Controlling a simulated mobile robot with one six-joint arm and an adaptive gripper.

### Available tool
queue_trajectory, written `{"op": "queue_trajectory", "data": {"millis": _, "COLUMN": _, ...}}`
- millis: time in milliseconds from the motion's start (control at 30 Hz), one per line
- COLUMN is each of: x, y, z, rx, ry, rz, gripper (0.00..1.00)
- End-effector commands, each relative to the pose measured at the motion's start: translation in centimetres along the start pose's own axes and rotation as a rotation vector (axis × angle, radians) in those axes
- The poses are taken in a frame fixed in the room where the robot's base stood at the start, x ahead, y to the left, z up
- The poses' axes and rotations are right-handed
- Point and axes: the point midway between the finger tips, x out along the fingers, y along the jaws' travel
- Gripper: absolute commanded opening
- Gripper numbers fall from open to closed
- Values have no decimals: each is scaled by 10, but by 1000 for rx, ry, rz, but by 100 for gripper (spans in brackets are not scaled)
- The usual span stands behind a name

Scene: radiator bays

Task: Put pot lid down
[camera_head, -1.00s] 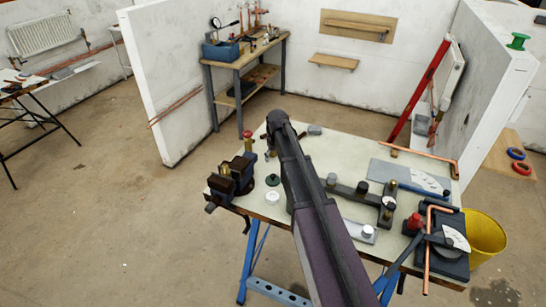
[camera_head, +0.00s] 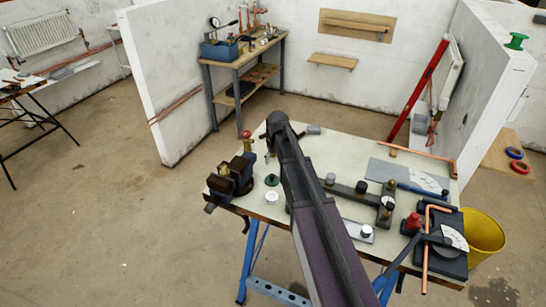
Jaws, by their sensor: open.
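A small dark green disc (camera_head: 272,180), which looks like the pot lid, lies on the pale workbench top (camera_head: 330,150) just left of my arm. A small white round pot (camera_head: 271,197) stands in front of it, apart from it. My arm reaches across the bench, and its far end is over the bench's back left part. My gripper is hidden behind my arm, so I cannot see its fingers or anything between them.
A dark vise (camera_head: 232,178) sits at the bench's left edge, with a red-topped brass piece (camera_head: 247,142) behind it. Right of my arm are a dark bar fixture (camera_head: 350,190), a bender (camera_head: 445,240) and copper pipe (camera_head: 425,158). A yellow bucket (camera_head: 485,235) stands at right.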

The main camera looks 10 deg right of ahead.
Motion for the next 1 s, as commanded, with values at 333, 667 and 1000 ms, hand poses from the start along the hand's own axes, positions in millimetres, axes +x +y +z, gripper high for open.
{"op": "queue_trajectory", "data": {"millis": 333, "x": -18, "y": -25, "z": 139, "rx": 73, "ry": -71, "rz": 3, "gripper": 66}}
{"op": "queue_trajectory", "data": {"millis": 667, "x": -33, "y": -42, "z": 243, "rx": 138, "ry": -133, "rz": 12, "gripper": 66}}
{"op": "queue_trajectory", "data": {"millis": 1000, "x": -34, "y": -44, "z": 251, "rx": 147, "ry": -142, "rz": 13, "gripper": 66}}
